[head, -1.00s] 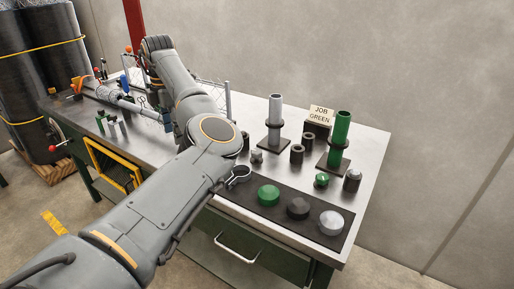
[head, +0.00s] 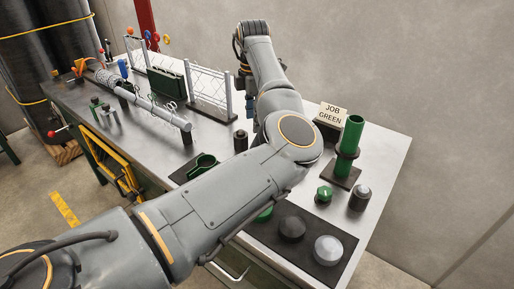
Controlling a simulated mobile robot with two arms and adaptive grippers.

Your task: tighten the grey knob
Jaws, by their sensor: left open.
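Three large round knobs sit on a black strip (head: 348,262) at the front right of the bench: a light grey one (head: 328,250), a dark one (head: 291,229) and a green one (head: 264,214) mostly hidden by my left arm. I cannot tell whether the light grey one is the task's knob. A small green knob (head: 325,194) stands farther back. My left gripper (head: 247,98) is open at the back of the bench, pointing down, far from these knobs. Its fingers are small and partly hidden. My right gripper is out of view.
A green tube (head: 353,135) stands upright beside the "JOB GREEN" sign (head: 333,111). A dark cylinder with a grey top (head: 360,198) is nearby. Chain-link panels (head: 209,98) and a long grey roller (head: 155,107) occupy the left. My arm crosses the bench's middle.

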